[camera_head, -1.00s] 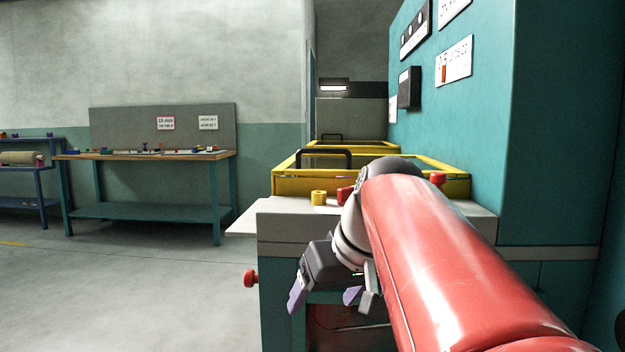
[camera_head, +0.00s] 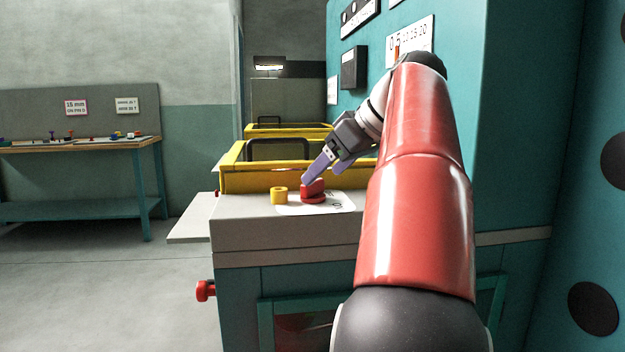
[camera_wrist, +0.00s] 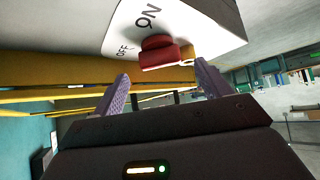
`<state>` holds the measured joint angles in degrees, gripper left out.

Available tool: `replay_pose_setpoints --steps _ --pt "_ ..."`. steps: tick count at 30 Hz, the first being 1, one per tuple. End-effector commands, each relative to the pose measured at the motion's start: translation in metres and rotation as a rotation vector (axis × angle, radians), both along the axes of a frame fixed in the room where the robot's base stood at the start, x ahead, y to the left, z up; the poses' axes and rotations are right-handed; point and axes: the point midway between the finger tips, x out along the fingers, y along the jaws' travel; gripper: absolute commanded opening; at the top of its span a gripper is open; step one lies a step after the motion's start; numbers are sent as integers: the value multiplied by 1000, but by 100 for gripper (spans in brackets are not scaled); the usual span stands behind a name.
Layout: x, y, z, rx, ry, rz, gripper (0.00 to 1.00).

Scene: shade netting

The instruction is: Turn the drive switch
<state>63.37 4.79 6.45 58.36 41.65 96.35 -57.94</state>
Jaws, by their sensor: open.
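The drive switch (camera_head: 313,191) is a red knob on a white plate (camera_head: 340,202) on the grey machine top. In the wrist view the red switch (camera_wrist: 160,53) sits on the plate, which carries the words ON and OFF. My gripper (camera_head: 308,180) is just above and beside the switch in the head view, tilted downward. In the wrist view its two purple fingers (camera_wrist: 163,85) are spread wide, with the switch beyond and between them. I cannot tell whether a finger touches it.
A yellow cylinder (camera_head: 279,195) stands just left of the switch. Yellow guard frames (camera_head: 232,178) rise behind it. A teal panel with dials and signs (camera_head: 460,40) stands at the right. A red knob (camera_head: 205,290) sticks out at the machine's left side. A workbench (camera_head: 100,145) is at the far left.

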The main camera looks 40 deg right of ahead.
Motion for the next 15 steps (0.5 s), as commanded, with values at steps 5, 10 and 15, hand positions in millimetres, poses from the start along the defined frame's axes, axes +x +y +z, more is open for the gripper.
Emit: replay_pose_setpoints --steps 5,10,15 --pt "18 5 -19 1 1 1 76" --pt "25 7 -26 0 1 0 76" --pt "26 7 -27 0 1 0 76"
